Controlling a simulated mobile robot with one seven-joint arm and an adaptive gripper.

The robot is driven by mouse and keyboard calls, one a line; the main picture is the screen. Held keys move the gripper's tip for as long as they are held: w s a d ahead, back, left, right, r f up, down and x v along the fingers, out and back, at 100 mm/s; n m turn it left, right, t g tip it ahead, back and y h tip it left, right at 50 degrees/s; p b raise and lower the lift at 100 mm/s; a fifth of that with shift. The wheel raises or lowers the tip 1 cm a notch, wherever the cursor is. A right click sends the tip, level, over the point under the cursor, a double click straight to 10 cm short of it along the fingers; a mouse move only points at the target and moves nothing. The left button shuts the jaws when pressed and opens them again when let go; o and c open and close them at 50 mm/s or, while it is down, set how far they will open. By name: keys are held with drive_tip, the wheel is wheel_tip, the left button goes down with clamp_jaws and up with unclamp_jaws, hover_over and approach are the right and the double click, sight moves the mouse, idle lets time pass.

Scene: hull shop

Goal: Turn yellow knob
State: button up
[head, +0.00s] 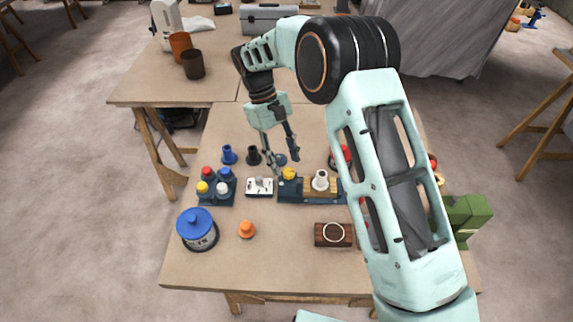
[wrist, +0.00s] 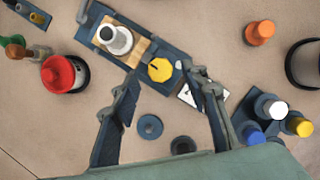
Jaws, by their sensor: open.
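The yellow knob (head: 289,173) sits on a dark blue base (head: 290,195) in the middle of the table. In the wrist view the yellow knob (wrist: 160,70) looks faceted and lies between and just beyond my fingertips. My gripper (head: 284,165) is open above the table, close to the knob; the wrist view shows its two fingers (wrist: 165,78) spread apart with nothing between them. I see no clear contact with the knob. A white round piece (head: 320,180) stands on a wooden plate on the same base, next to the knob.
A small white switch plate (head: 260,187) is left of the base. A red-topped piece (wrist: 64,73) stands on the other side. Table space in front is partly clear.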

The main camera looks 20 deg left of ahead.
drive_tip(key=v, duration=0.9)
drive_tip(key=shift+r, duration=0.2)
